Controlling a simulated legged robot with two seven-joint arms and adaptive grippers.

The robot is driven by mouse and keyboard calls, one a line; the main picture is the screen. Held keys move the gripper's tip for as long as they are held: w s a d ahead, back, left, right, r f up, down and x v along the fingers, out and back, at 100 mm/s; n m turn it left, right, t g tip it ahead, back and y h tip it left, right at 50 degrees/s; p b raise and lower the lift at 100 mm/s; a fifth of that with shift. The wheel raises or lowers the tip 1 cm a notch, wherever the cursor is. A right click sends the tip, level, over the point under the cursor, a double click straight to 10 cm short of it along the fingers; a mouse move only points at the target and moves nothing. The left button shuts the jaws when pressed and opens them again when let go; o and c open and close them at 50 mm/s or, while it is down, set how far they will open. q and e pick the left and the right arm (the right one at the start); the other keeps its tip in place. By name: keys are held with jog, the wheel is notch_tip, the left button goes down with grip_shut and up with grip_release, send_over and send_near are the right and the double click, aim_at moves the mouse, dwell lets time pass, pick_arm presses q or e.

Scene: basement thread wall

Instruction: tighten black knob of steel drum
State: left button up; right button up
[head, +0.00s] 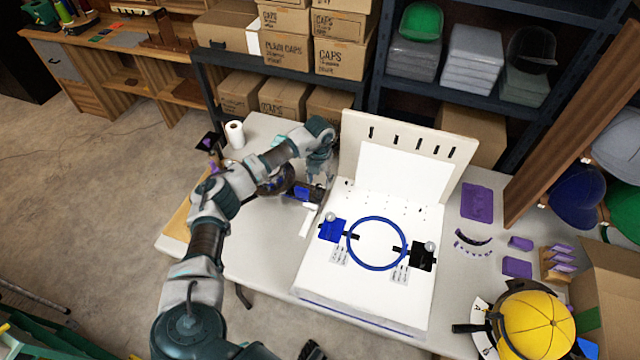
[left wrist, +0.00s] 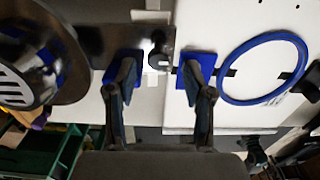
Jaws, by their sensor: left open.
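The steel drum (head: 274,180) is a dark round body on the left of the table, partly hidden by my left arm. In the left wrist view the shiny drum (left wrist: 30,60) is at the left, with a dark plate beside it. A small black knob (left wrist: 160,50) shows at the plate's right end. My left gripper (head: 319,182) points down over the plate's end. Its open fingers (left wrist: 159,65) appear on either side of the knob; contact does not show. A dark piece at the head view's bottom edge may be my right gripper (head: 312,350).
A white machine (head: 360,290) with a blue hoop (head: 376,268) and blue and black clamps stands close right of my left gripper. A paper roll (head: 235,134) stands behind my arm. Purple pieces (head: 477,202) and a yellow cap (head: 537,325) are farther right. Shelves stand behind.

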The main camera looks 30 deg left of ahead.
aim_at(319, 187)
pick_arm(q)
notch_tip(319, 187, down, 2)
jog(key=shift+a, duration=0.15)
jog(key=shift+a+f, duration=0.1)
jog(key=shift+f, duration=0.15)
pick_arm(e)
jog(key=shift+w+a+r, duration=0.2)
jog(key=shift+a+r, duration=0.05)
jog(key=shift+r, duration=0.3)
pick_arm(q)
jog(key=shift+r, duration=0.1)
grip_shut()
pick_arm(e)
jog(key=shift+s+d+f, duration=0.15)
jog(key=shift+s+f, duration=0.05)
